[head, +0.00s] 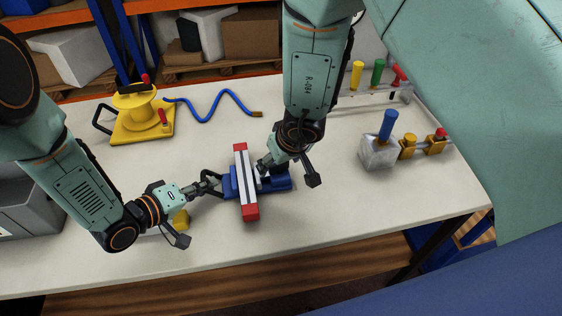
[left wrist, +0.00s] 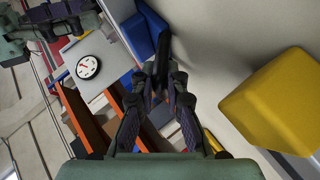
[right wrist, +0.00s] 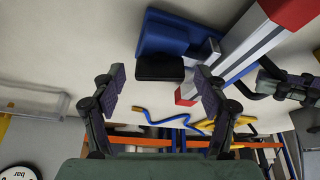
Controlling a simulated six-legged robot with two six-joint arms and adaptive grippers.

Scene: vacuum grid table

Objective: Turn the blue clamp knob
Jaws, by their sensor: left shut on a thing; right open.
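A blue clamp (head: 277,183) sits at the table's middle, gripping a silver bar (head: 241,170) with red ends. A black handle (left wrist: 163,50) sticks out from its left side, and my left gripper (head: 211,184) is shut on this handle. My right gripper (head: 287,172) is open at the clamp's right end. In the right wrist view, the clamp's blue body (right wrist: 165,33) and a black block (right wrist: 160,67) on it show beyond the open fingers, apart from them. I cannot tell whether the black handle is the knob. An upright blue cylinder (head: 387,125) stands on a metal block (head: 377,153) at right.
A yellow reel (head: 138,105) with a blue hose (head: 220,97) stands at the back left. Yellow, green and red posts (head: 377,73) are at the back right. A yellow block (left wrist: 275,105) lies near my left gripper. The front right of the table is clear.

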